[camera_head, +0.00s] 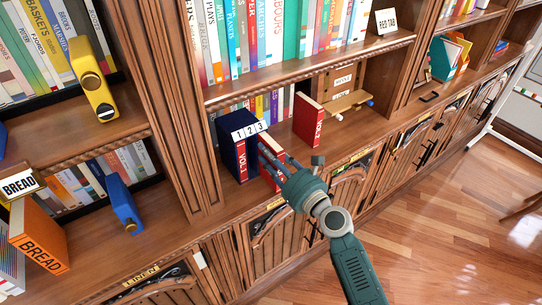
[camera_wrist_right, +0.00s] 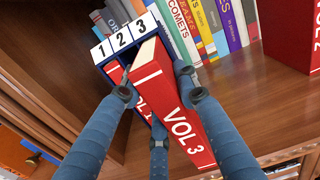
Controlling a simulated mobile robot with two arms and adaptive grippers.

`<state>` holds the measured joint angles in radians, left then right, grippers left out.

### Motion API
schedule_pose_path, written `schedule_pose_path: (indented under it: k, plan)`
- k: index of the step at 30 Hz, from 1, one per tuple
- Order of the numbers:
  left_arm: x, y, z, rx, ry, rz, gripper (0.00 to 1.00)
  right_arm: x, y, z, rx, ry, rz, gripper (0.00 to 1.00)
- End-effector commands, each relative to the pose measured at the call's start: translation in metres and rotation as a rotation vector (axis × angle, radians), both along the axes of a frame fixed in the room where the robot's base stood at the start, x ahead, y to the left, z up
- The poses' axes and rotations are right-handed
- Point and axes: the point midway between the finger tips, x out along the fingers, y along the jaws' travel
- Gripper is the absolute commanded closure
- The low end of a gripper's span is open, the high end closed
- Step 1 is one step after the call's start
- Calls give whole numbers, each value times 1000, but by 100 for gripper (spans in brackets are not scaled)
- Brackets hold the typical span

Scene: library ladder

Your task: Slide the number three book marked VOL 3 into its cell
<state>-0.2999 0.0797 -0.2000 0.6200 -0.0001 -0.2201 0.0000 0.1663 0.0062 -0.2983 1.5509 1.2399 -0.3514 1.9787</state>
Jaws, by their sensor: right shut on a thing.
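A dark blue slipcase (camera_head: 232,128) with cells labelled 1, 2 and 3 stands on the shelf. The red VOL 1 book (camera_head: 241,160) sits in its left cell, partly hidden in the wrist view (camera_wrist_right: 141,108). My right gripper (camera_head: 290,178) is shut on the red VOL 3 book (camera_wrist_right: 185,125), with fingers on both sides of it. In the wrist view the book's far end is at the slipcase's front by label 3; how far inside it is, I cannot tell. The gripper partly hides the book in the head view (camera_head: 268,150). My left gripper is not in view.
The red VOL 2 book (camera_head: 308,121) stands upright on the shelf, apart, right of the slipcase. A row of books (camera_wrist_right: 215,28) stands behind. A wooden upright (camera_head: 180,120) is left of the slipcase. The shelf is bare between VOL 3 and VOL 2.

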Motion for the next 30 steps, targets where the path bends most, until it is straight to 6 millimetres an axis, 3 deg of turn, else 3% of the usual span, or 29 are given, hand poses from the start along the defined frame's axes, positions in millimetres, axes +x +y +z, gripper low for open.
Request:
schedule_pose_path:
  k: [20,21,23,24,30]
  plan:
    - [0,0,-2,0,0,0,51,14,10,2,2,-2,0,100]
    - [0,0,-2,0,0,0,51,14,10,2,1,-2,0,64]
    - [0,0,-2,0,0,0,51,14,10,2,0,-2,0,52]
    - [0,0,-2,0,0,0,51,14,10,1,0,-2,0,48]
    - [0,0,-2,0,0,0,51,14,10,1,1,-1,0,48]
